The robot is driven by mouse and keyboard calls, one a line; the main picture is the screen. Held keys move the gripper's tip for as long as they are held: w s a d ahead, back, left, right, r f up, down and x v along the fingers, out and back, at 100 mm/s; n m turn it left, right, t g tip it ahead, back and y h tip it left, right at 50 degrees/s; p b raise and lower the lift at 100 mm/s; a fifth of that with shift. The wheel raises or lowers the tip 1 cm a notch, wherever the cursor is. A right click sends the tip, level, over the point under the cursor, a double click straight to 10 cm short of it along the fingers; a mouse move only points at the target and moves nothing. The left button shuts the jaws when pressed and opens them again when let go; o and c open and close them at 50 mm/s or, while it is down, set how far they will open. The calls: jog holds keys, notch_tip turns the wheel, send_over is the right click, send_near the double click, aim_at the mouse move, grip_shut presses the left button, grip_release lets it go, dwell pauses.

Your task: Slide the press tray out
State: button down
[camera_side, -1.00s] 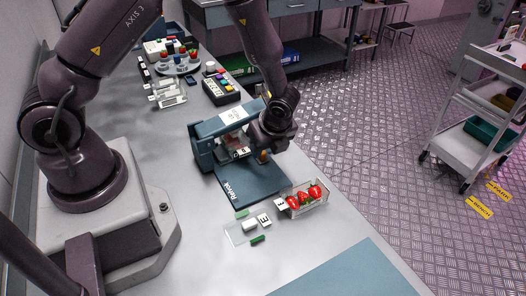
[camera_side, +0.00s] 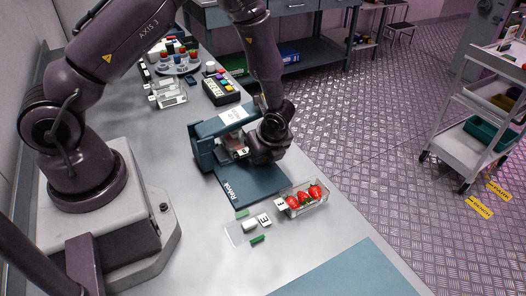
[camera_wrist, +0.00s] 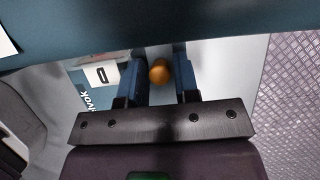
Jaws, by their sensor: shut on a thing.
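The dark blue press (camera_side: 203,155) stands on the bench in the side view, with its flat base (camera_side: 250,185) toward the front. A clear tray (camera_side: 228,154) with reddish contents sits under the press head, partly hidden by my gripper. Its white D tag (camera_wrist: 101,75) shows in the wrist view. My gripper (camera_wrist: 160,74) has its two blue fingers on either side of an orange knob (camera_wrist: 159,71) and is shut on it. In the side view my gripper (camera_side: 250,155) is low at the right side of the press, and the knob is hidden there.
A clear tray of red berries (camera_side: 305,199) tagged F lies at the front right of the press. A flat clear tray tagged E (camera_side: 240,233) is left of it. A button box (camera_side: 220,90) and more clear trays (camera_side: 168,95) are behind. The bench edge is close on the right.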

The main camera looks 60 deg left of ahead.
aim_at(280, 183)
jog(key=d, duration=0.9)
jog(key=shift+d, duration=0.2)
jog(key=c, duration=1)
grip_release()
jog(key=v, duration=1.3)
